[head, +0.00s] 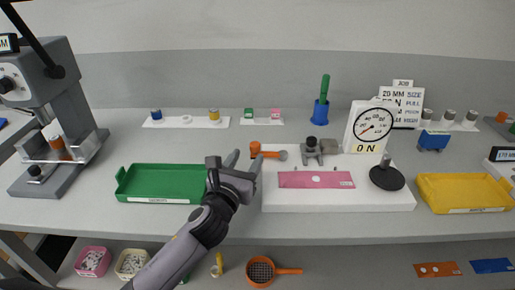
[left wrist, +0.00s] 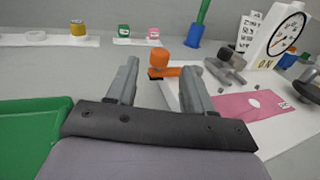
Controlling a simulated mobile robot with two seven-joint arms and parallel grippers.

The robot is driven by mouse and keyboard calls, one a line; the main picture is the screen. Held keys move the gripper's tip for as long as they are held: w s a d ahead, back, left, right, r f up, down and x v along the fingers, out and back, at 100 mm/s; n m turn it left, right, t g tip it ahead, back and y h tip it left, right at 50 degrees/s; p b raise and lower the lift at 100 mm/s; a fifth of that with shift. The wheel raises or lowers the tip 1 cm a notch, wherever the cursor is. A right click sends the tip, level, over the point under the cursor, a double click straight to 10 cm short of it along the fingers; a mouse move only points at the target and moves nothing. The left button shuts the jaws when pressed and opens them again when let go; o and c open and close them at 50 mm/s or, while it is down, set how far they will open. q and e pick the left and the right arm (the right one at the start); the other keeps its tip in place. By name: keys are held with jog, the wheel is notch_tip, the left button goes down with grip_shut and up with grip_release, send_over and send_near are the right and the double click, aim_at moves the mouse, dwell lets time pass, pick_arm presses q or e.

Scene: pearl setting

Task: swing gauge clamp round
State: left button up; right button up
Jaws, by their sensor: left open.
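The clamp, as I take it, is an orange swing arm with an orange knob (head: 256,149) and a grey round end (head: 281,155), at the back left of a white board (head: 340,199). In the left wrist view the orange knob (left wrist: 163,61) shows beyond and between the fingertips. My left gripper (head: 246,160) is open and empty, just in front of the knob; I cannot tell whether it touches. The dial gauge (head: 373,124) stands at the board's back right, above an "ON" label. My right gripper is not in view.
A pink plate (head: 316,180) lies on the board, with a grey metal fixture (head: 318,150) behind it and a black round base (head: 387,177) to the right. A green tray (head: 161,183) is left of my gripper. A yellow tray (head: 464,193) is at right. A press stands far left.

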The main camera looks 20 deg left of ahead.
aim_at(255, 148)
pick_arm(q)
jog(key=shift+w+d+b, duration=0.15)
jog(key=shift+w+b, duration=0.15)
jog(key=shift+w, duration=3.05)
grip_shut()
jog(key=shift+s+d+n+y+b, duration=0.2)
jog(key=shift+n+y+b, duration=0.15)
jog(key=shift+y, duration=0.15)
jog(key=shift+s+n+y, duration=0.3)
jog(key=shift+n+y, duration=0.15)
jog(key=shift+y, duration=0.25)
